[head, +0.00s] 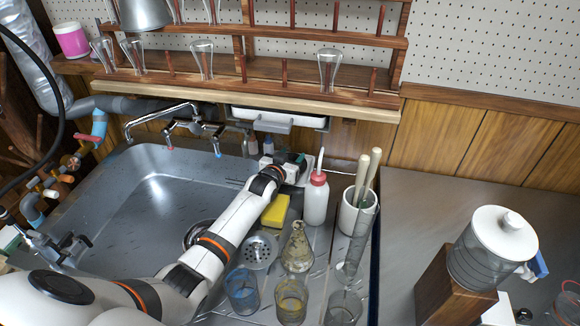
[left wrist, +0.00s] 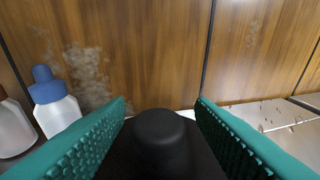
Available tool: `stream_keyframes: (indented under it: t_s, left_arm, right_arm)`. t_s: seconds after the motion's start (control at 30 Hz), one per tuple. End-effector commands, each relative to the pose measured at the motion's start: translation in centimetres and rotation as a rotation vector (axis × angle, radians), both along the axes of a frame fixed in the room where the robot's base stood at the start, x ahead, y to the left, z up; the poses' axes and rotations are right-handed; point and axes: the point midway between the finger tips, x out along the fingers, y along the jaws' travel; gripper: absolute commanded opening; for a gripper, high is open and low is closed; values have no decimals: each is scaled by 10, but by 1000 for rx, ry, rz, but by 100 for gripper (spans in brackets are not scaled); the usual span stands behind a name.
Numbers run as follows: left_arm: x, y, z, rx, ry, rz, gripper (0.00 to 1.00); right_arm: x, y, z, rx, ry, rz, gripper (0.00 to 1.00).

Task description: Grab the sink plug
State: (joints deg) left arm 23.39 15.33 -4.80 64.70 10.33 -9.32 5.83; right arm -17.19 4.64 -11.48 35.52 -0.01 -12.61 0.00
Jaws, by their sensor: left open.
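The sink plug (left wrist: 160,132), a black piece with a rounded knob on a wider dark base, shows in the left wrist view at the bottom centre. My left gripper (left wrist: 161,112) is open, with its teal ribbed fingers on either side of the knob and a gap on each side. In the head view, my left arm reaches across the sink's right side, and its gripper (head: 300,162) is at the back of the counter near the wall. The plug cannot be made out clearly there. My right gripper is not in view.
The steel sink (head: 110,215) is left of my arm. A red-capped white bottle (head: 316,200), a yellow sponge (head: 275,211), a flask (head: 298,250) and several beakers crowd the drainboard. A blue-capped bottle (left wrist: 56,108) stands left of the fingers. A wooden shelf (head: 250,90) overhangs behind.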

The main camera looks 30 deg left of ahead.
Motion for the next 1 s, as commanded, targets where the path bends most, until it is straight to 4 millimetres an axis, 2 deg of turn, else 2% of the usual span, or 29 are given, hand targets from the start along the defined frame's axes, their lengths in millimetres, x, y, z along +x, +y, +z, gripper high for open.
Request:
stream_keyframes:
  t_s: [0.13, 0.4, 0.7, 0.9, 1.0]
  left_arm:
    - [13, 2, -2, 1, -2, 1, 50]
    - [14, 2, -3, 1, -1, 1, 50]
    - [14, 2, -3, 1, -1, 1, 2]
    - [14, 2, -2, 1, -2, 1, 1]
    - [15, 2, 5, 1, -3, 1, 1]
  right_arm:
    - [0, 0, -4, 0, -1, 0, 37]
    - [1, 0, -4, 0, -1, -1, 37]
    - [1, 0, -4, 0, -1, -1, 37]
    - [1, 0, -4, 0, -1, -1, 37]
    - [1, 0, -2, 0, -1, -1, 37]
